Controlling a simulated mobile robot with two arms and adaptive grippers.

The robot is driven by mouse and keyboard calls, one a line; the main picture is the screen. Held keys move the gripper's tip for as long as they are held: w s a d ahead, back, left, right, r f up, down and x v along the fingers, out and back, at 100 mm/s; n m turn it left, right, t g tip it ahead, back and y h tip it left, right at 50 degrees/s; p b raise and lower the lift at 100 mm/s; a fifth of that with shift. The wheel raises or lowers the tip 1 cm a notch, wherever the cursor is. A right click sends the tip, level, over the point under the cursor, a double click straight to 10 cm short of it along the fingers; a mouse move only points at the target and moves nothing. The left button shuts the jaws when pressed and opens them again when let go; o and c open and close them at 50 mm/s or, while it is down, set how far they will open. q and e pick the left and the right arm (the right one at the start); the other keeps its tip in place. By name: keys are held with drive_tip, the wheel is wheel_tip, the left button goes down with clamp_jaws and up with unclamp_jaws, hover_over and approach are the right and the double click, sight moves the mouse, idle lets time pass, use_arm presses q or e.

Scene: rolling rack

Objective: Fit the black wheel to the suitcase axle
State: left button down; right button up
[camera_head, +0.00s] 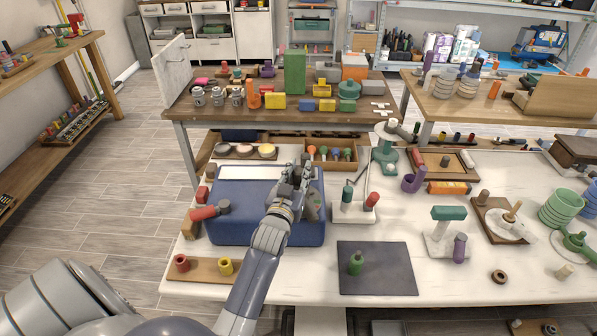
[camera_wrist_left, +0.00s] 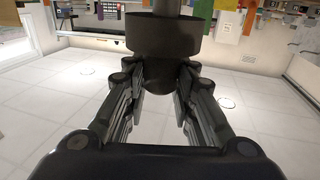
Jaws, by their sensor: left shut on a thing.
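My left gripper (camera_head: 293,180) is over the right part of a blue case (camera_head: 225,233), likely the suitcase, on the white table. In the left wrist view its fingers (camera_wrist_left: 162,80) are closed around a dark, stepped round piece (camera_wrist_left: 163,42), which I take for the black wheel. A grey rod (camera_wrist_left: 172,6) rises from the top of this piece; I cannot tell whether it is the axle. In the head view the gripper hides the held piece. My right gripper is out of view.
A red-handled tool (camera_head: 204,212) lies at the case's left edge. A stand with green and red pegs (camera_head: 352,213) is close on the right. A dark mat (camera_head: 378,275) with a green peg lies in front. A brown ring (camera_head: 499,276) lies further right.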

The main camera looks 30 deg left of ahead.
use_arm(q)
drive_tip(key=shift+f+b, duration=0.55)
drive_tip(key=shift+f, duration=0.35)
drive_tip(key=shift+f, duration=0.15)
drive_tip(key=c, duration=1.2)
unclamp_jaws()
drive_tip(key=shift+f, duration=0.1)
drive_tip(key=shift+c, duration=0.2)
drive_tip(key=shift+s+d, duration=0.1)
drive_tip(key=shift+s, duration=0.1)
drive_tip(key=v, duration=1.1)
drive_tip(key=shift+s, duration=0.25)
drive_tip(key=shift+d, duration=0.1)
